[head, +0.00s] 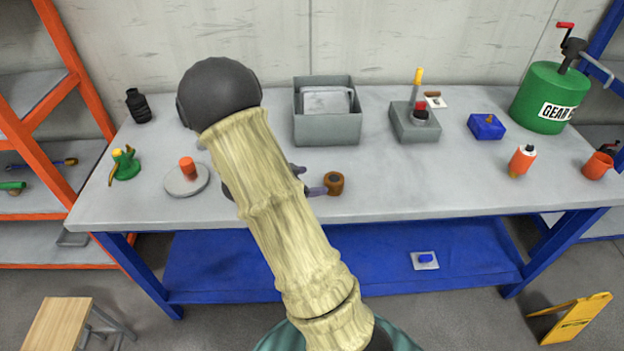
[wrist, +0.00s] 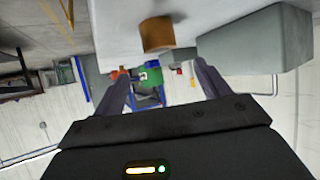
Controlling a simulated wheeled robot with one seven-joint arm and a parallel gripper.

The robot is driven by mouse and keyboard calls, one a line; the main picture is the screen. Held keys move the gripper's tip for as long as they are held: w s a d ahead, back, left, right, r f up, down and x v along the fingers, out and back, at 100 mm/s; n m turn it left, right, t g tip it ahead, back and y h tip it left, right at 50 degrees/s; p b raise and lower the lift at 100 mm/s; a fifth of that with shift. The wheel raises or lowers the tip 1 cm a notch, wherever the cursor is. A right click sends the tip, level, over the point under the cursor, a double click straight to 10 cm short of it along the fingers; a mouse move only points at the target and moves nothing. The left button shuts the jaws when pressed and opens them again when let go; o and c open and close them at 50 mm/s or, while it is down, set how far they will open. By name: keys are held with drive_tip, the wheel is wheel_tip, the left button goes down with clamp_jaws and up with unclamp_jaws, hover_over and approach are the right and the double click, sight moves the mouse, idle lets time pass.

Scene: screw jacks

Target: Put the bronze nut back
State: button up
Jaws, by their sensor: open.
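The bronze nut (head: 334,183) is a brown ring with a dark hole, resting on the grey workbench near its front edge. In the wrist view the nut (wrist: 157,34) shows as a brown block at the top middle, beyond the fingertips and between their lines. My gripper (head: 311,180) is just left of the nut in the head view, with its fingers apart and pointing at it. In the wrist view my gripper (wrist: 160,75) is open with nothing between its fingers. My arm hides part of the bench to the left of the nut.
A grey open bin (head: 327,127) stands behind the nut. To the left are an orange peg on a grey disc (head: 184,186) and a green jack (head: 125,164). To the right are a grey block with a yellow-topped rod (head: 413,124), a blue box (head: 486,127) and a spray can (head: 522,161).

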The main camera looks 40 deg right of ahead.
drive_tip(key=shift+w, duration=0.1)
idle(0.3)
drive_tip(key=w+a+r+n+t+y, duration=0.2)
drive_tip(key=a+n+t+y, duration=0.1)
drive_tip(key=a+n+y, duration=0.3)
drive_tip(key=w+a+r+n+t+y, duration=0.2)
drive_tip(key=a+n+t+y, duration=0.15)
drive_tip(key=a, duration=0.45)
drive_tip(key=s+a+r+n+g+y, duration=0.1)
drive_tip(key=s+n, duration=0.3)
drive_tip(key=s, duration=0.4)
drive_tip(key=s+a+n+g+y, duration=0.1)
drive_tip(key=s+a+n+g, duration=0.2)
drive_tip(key=s, duration=0.5)
drive_tip(key=shift+s+a+r+n+y, duration=0.15)
drive_tip(key=shift+a+r+n+y, duration=0.2)
drive_tip(key=shift+a+n, duration=0.35)
drive_tip(key=shift+a, duration=0.15)
wheel_tip(320, 180, up, 6)
drive_tip(key=p, duration=0.6)
